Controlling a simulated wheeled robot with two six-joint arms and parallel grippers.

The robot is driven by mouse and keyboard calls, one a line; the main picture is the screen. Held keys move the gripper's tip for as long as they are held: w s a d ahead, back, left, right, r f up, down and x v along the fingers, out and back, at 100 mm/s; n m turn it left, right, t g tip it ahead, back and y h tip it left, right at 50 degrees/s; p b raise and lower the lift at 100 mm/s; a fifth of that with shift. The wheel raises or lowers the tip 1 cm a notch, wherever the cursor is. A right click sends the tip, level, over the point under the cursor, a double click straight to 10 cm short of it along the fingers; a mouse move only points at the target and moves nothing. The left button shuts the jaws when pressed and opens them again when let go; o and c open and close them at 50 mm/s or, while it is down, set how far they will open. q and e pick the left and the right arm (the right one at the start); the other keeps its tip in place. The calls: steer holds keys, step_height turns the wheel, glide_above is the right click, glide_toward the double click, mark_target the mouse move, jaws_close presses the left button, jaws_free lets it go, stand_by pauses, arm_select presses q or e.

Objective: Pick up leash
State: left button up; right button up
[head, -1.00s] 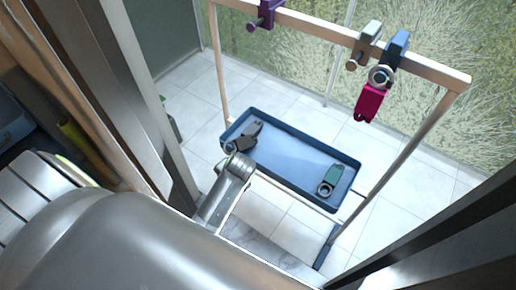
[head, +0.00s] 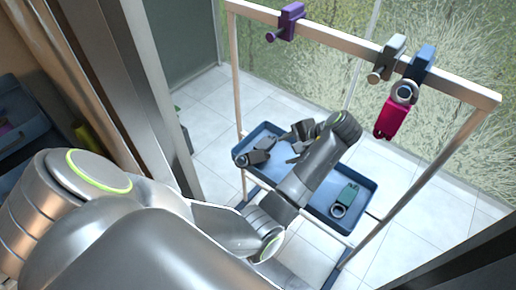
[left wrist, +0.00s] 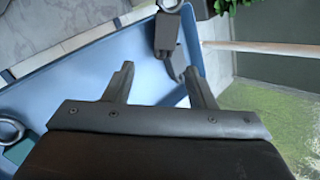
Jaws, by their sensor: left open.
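A dark grey leash (head: 257,151) with a ring at one end lies in the left end of the blue tray (head: 362,224). A green leash (head: 346,196) with a ring lies at the tray's right end. A magenta leash (head: 391,119) hangs by its ring from the blue hook (head: 421,64). My left gripper (head: 291,136) is open over the tray, to the right of the dark leash. In the left wrist view my open fingers (left wrist: 160,72) are empty, and the dark leash (left wrist: 166,38) lies beyond them. My right gripper is not in view.
A wooden rack rail (head: 340,40) on posts spans above the tray, with a purple hook (head: 290,21) and a grey hook (head: 389,57). A metal door frame stands at the left. White floor tiles (head: 400,245) around the rack are clear.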

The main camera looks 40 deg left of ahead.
arm_select(q)
steer(key=b, duration=0.4)
glide_toward(259, 156)
steer(key=b+x, duration=0.1)
steer(key=x, duration=0.3)
steer(key=shift+f, duration=0.5)
steer(key=b+x, duration=0.1)
steer(key=x, duration=0.4)
steer(key=shift+a+f, duration=0.15)
steer(key=shift+a, duration=0.25)
steer(key=shift+a+f, duration=0.1)
jaws_close()
step_height(259, 156, up, 9)
steer(key=shift+f+p, duration=0.1)
steer(key=shift+p, duration=1)
steer(key=shift+r+p, duration=0.5)
steer(key=shift+r, duration=0.2)
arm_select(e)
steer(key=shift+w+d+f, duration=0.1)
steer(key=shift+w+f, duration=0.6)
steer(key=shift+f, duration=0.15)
